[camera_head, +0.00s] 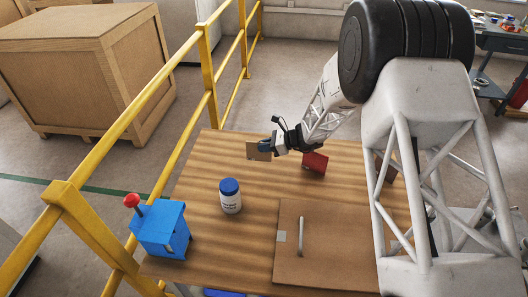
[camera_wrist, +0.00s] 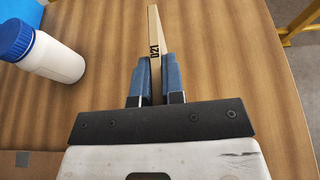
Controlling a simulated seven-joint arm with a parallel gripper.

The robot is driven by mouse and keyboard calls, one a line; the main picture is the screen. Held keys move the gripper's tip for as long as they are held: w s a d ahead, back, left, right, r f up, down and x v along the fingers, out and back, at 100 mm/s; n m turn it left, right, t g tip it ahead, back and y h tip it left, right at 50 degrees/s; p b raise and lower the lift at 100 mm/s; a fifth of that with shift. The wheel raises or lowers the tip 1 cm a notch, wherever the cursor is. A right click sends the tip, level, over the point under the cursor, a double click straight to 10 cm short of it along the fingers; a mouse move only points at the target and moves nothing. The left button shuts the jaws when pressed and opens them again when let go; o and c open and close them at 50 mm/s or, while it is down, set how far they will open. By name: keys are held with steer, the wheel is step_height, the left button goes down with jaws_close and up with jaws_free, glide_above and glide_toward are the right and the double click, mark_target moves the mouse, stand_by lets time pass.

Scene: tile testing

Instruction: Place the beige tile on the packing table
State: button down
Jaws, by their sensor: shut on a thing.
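The beige tile (camera_head: 257,151) is a thin flat slab, held upright on its edge in my gripper (camera_head: 266,147). In the wrist view the tile (camera_wrist: 154,30) shows edge-on, with dark characters ending in "21" on its edge. In that view my gripper (camera_wrist: 157,80) has its two blue fingers shut on the tile from both sides. The wooden table (camera_head: 210,163) lies below, and the tile is over its far part. I cannot tell whether the tile touches the surface.
A white bottle with a blue lid (camera_head: 230,197) stands left of centre. A blue box with a red knob (camera_head: 163,228) sits at the table's left. A red block (camera_head: 315,162) lies right of my gripper. A brown board with a handle (camera_head: 325,250) lies in front. Yellow railing (camera_head: 205,70) runs left.

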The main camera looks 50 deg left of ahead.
steer(key=shift+f, duration=1.4)
steer(key=shift+f, duration=0.15)
steer(key=c, duration=1.2)
jaws_free()
steer(key=shift+w+d+r, duration=0.1)
steer(key=shift+r, duration=0.1)
steer(key=shift+w+d+r, duration=0.5)
steer(key=shift+r, duration=0.95)
steer(key=shift+w+d+r, duration=0.55)
steer(key=shift+r, duration=0.95)
steer(key=shift+w+d+r, duration=0.5)
steer(key=shift+r, duration=0.95)
